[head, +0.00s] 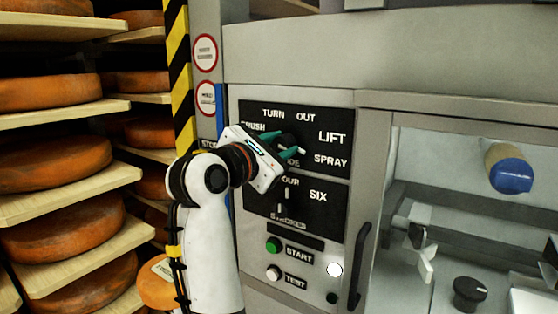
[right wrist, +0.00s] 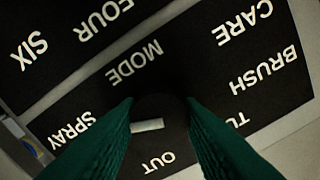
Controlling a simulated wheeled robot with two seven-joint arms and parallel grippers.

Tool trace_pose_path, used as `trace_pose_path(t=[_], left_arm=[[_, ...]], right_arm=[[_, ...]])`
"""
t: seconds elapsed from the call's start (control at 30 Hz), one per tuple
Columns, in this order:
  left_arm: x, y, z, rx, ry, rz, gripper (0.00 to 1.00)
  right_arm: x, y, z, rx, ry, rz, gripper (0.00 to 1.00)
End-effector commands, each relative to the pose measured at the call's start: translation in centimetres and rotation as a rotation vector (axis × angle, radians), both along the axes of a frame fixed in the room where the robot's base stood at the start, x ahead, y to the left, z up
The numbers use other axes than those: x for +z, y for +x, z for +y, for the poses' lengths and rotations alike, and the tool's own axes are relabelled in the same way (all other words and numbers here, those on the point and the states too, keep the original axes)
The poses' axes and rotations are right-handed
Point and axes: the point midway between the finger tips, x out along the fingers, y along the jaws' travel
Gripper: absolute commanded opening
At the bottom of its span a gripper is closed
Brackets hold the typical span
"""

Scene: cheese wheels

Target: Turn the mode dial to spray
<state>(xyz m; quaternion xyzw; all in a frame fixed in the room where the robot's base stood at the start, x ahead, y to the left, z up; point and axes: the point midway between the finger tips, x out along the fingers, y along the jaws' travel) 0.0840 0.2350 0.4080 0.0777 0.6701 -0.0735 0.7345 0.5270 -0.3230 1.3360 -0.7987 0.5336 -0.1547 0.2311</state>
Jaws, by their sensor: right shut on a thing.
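The mode dial (right wrist: 162,108) is a dark knob on a black panel (head: 258,109) lettered BRUSH, TURN, OUT, LIFT and SPRAY. My right gripper (head: 289,149) is shut on this dial, with its green fingers on either side. In the right wrist view the fingers (right wrist: 160,112) straddle the dial, and a pale mark shows between them on the side towards OUT and SPRAY. I cannot tell exactly which word the mark points to. In the head view the gripper hides most of the dial and part of MODE. The SPRAY word (head: 331,161) is at the panel's lower right. My left gripper is out of view.
Below is a second panel (head: 318,222) with FOUR and SIX. A green START button (head: 273,244) and a white TEST button (head: 273,273) sit lower. A black door handle (head: 360,265) stands to the right. Shelves of cheese wheels (head: 52,162) fill the left.

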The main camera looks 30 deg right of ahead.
Motion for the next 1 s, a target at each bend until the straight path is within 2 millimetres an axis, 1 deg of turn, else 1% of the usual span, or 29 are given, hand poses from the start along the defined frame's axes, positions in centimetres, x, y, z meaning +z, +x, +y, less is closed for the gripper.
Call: trace_pose_path(t=[0.03, 0.13, 0.57, 0.6, 0.67, 0.7, 0.73, 1.0], left_arm=[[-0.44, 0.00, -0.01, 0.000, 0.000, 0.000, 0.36], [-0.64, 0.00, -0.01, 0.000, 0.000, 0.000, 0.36], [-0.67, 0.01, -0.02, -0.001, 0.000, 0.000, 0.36], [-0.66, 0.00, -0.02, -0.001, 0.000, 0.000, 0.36], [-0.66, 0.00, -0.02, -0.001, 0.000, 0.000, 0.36], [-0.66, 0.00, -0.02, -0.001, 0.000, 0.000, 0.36], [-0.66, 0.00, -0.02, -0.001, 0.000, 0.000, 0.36], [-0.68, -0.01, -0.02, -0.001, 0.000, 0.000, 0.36]], right_arm=[[-0.23, 0.00, 0.02, 0.000, 0.007, -0.011, 0.10], [-0.17, 0.00, 0.00, 0.000, 0.014, -0.028, 0.10], [-0.02, -0.01, -0.01, 0.000, 0.018, -0.037, 0.10], [-0.02, -0.01, -0.01, 0.000, 0.018, -0.037, 0.34], [-0.01, -0.01, -0.02, 0.000, 0.018, -0.037, 0.44], [-0.01, -0.02, -0.01, 0.000, 0.018, -0.037, 0.51], [-0.01, -0.01, 0.00, 0.000, 0.018, -0.037, 0.54], [0.09, -0.01, 0.00, 0.001, 0.016, -0.038, 0.54]])
